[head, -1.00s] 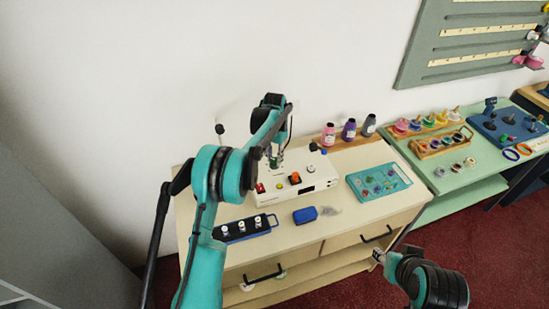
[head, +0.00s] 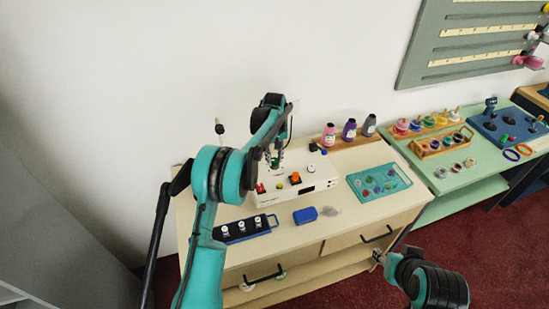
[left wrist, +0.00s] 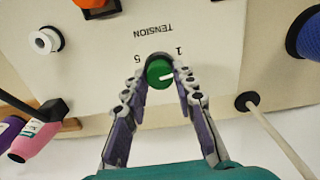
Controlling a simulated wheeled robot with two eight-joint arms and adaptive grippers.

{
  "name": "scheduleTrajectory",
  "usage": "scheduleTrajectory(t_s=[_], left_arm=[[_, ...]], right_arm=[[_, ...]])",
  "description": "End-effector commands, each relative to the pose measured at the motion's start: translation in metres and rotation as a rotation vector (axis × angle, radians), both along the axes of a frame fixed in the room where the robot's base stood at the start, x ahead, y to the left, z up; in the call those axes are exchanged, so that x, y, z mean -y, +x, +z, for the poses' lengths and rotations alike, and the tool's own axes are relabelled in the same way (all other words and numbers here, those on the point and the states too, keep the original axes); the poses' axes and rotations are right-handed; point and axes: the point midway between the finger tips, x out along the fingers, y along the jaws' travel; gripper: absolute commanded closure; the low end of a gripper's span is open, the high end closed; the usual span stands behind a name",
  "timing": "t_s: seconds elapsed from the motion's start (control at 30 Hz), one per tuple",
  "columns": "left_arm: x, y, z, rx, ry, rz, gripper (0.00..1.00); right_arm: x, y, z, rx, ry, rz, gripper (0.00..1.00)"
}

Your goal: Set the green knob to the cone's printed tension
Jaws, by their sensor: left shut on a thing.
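The green knob (left wrist: 159,72) sits on the white machine's panel, with a white pointer line aimed right and slightly up in the left wrist view. The upside-down word TENSION and the figures 5 and 1 are printed beside it. My left gripper (left wrist: 162,82) is shut on the knob, one finger on each side; it also shows over the machine in the head view (head: 276,157). A pink cone (left wrist: 36,138) with a white label lies at the left wrist view's edge; its print is unreadable. My right gripper (head: 377,257) hangs before the counter, its jaws unclear.
The white machine (head: 318,184) carries an orange knob (head: 295,177). A dark rack (head: 240,230) of white spools and a blue pouch (head: 305,215) lie in front. A teal tray (head: 365,191) is to the right. Pink, purple and grey cones stand behind.

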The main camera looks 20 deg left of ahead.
Motion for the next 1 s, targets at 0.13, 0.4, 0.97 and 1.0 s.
scheduleTrajectory(t_s=[0.13, 0.4, 0.97, 1.0], left_arm=[[0.0001, -0.0002, -0.0002, -0.001, -0.001, 0.119, 1.00], [0.0001, -0.0002, -0.0002, -0.001, -0.001, 0.284, 1.00], [0.0002, -0.0001, -0.0001, -0.001, -0.001, 0.378, 1.00], [0.0002, -0.0001, -0.0002, -0.001, -0.001, 0.378, 1.00]], right_arm=[[0.0000, 0.0000, -0.0003, 0.000, 0.000, 0.000, 0.60], [0.0000, 0.0000, -0.0005, 0.000, 0.000, 0.000, 0.60], [0.0000, 0.0000, -0.0005, 0.000, 0.000, 0.000, 0.60], [0.0000, 0.0000, -0.0005, 0.000, 0.000, 0.000, 0.60]])
